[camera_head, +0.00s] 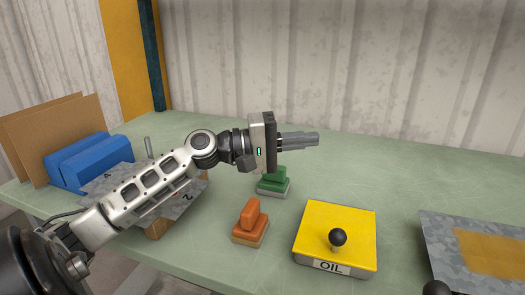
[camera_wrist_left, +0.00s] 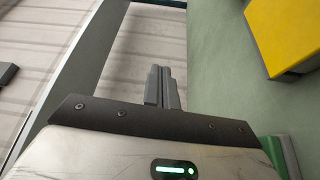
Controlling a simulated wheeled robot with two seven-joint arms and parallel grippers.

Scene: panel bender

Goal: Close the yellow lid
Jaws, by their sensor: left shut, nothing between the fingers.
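The yellow lid (camera_head: 352,222) lies flat on top of a box with an "OIL" label (camera_head: 331,267) on its front, and a black ball knob (camera_head: 338,237) stands on it. I see no gap under the lid in the head view. My left gripper (camera_head: 317,139) is shut and empty, held above the table behind and left of the lid, apart from it, its fingers pointing right. In the left wrist view the closed fingers (camera_wrist_left: 162,70) show in the middle, with a yellow surface (camera_wrist_left: 285,35) at upper right. My right gripper is out of view.
An orange block (camera_head: 251,222) and a green block (camera_head: 273,180) stand left of the box. A grey metal panel with a yellow patch (camera_head: 440,235) is at the right, with a black ball at the bottom edge. Blue blocks (camera_head: 88,160) sit far left. The back right table is clear.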

